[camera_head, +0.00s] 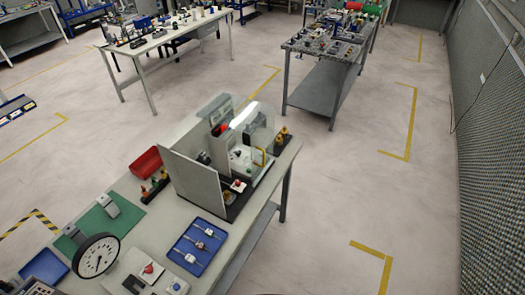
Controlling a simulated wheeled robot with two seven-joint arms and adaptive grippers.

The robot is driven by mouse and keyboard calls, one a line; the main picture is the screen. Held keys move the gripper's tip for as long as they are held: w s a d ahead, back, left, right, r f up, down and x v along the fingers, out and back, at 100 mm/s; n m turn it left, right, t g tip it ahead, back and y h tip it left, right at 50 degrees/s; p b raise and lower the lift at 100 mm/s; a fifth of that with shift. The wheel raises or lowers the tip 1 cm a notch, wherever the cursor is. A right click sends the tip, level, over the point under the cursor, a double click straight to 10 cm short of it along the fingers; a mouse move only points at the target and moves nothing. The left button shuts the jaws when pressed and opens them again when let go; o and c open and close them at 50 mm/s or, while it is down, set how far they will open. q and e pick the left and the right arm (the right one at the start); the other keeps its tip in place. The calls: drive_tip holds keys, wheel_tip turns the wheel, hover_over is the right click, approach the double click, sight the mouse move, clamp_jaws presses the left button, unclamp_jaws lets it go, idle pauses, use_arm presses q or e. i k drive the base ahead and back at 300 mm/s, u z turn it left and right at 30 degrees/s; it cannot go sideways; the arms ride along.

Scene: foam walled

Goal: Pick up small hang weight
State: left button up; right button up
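I cannot pick out the small hang weight with certainty; the items on the near workbench (222,229) are small in this view. Small yellow-orange pieces (283,135) stand at the bench's far right corner. A row of small coloured pieces stands on a dark strip (149,195) in front of a red bin (146,162). A blue tray (196,262) holds several white pieces. Neither of my grippers is in the picture, so nothing is seen held or touched.
A grey-panelled station (192,186) with a clear cover stands on the bench. A round dial (96,256) and a green mat (97,221) are at the near left. Two more loaded tables (145,48) (316,96) stand behind. The floor to the right is clear.

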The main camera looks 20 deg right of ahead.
sight(226, 196)
drive_tip(key=u, duration=2.5)
drive_tip(key=k, duration=1.1)
drive_tip(key=z, duration=1.4)
drive_tip(key=i, duration=0.5)
